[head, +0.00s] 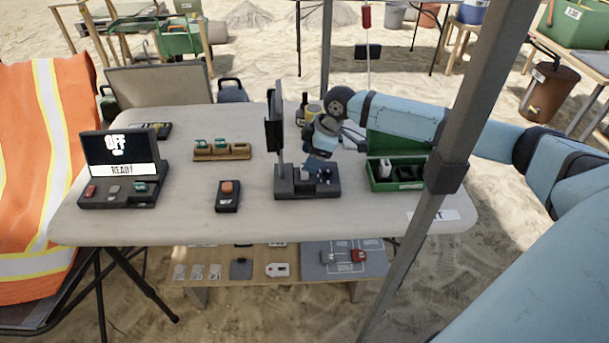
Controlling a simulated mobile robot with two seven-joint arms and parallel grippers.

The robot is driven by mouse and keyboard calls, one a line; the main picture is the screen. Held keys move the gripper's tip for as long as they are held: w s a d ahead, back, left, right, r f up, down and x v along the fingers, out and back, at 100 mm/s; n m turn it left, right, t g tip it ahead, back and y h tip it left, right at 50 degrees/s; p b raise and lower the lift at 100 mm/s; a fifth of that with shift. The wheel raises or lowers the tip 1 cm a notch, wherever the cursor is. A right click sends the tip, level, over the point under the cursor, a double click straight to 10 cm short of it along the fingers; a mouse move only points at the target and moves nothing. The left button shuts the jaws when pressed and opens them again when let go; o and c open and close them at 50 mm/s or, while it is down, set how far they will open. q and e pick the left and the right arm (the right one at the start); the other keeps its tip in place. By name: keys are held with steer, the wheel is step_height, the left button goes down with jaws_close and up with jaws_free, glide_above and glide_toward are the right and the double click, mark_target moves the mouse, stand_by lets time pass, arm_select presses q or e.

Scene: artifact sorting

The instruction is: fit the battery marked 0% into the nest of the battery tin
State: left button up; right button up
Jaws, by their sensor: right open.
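The green battery tin (381,186) stands open at the right of the table, its lid (400,146) raised at the back. A pale upright block (385,169) and dark pieces (408,172) are in it. I cannot read a 0% mark on anything, so I cannot tell which piece is that battery. My right gripper (322,174) points down at the black stand (290,190), left of the tin. It is open. Its fingers overlap dark parts of the stand, and whether they touch is unclear. My left gripper is out of view.
An upright dark panel (274,120) rises from the stand. A black device with an orange top (228,190), a wooden rack with green pieces (221,152) and an OFF/READY display (119,154) are to the left. A dark pole (453,150) crosses in front of the table's right side.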

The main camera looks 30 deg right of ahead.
mark_target(304, 174)
steer(key=x, duration=0.4)
steer(key=shift+s+d+f+b, duration=0.1)
steer(key=shift+f+b, duration=0.05)
steer(key=shift+b, duration=0.2)
steer(key=c, duration=1)
